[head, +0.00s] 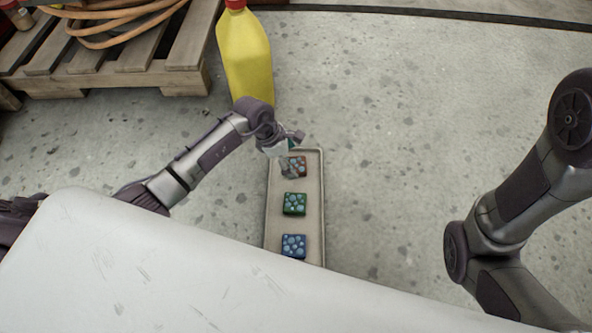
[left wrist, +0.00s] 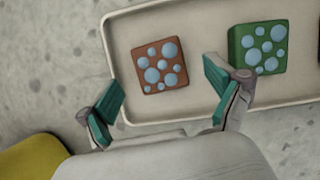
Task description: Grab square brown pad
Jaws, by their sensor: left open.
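The square brown pad (left wrist: 160,66) is reddish brown with pale blue dots and lies flat near one end of a tray (left wrist: 185,14). In the head view the brown pad (head: 299,163) is at the tray's far end, partly hidden by my left gripper (head: 288,168). In the left wrist view the left gripper (left wrist: 165,102) is open, with teal-lined fingers apart and the brown pad ahead, between their lines. Nothing is between the fingertips. My right gripper is not in view; only my right arm shows at the right.
A green dotted pad (head: 294,204) and a blue dotted pad (head: 293,246) lie nearer on the same tray (head: 268,215). A yellow bottle (head: 246,58) stands behind the left arm. A wooden pallet (head: 110,62) with a coiled hose is far left. The floor right of the tray is clear.

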